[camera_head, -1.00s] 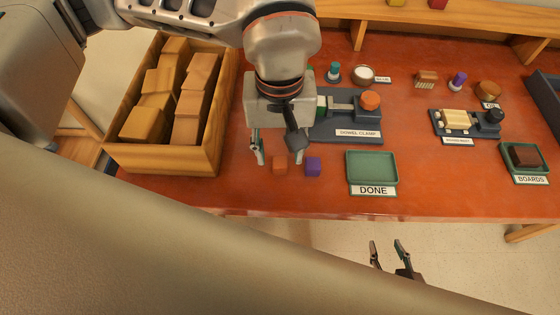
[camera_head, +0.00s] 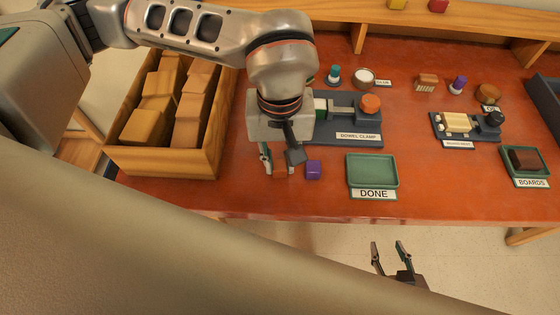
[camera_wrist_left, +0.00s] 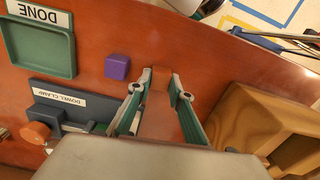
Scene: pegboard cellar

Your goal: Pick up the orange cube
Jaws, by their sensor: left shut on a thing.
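The orange cube (camera_head: 281,170) is between the fingers of my left gripper (camera_head: 279,171), near the front edge of the red-brown table. It is partly hidden by the gripper in the head view. In the left wrist view the cube (camera_wrist_left: 159,82) shows between the two fingertips, close in colour to the table. My left gripper is shut on it, pointing down; I cannot tell whether the cube is clear of the table. My right gripper (camera_head: 391,260) is open and empty, in front of the table's front edge.
A purple cube (camera_head: 313,170) stands just right of the orange one. A green DONE tray (camera_head: 372,171) is further right. A wooden crate of blocks (camera_head: 160,160) stands left. The dowel clamp (camera_head: 345,130) is behind. The table between the DONE and BOARDS trays is clear.

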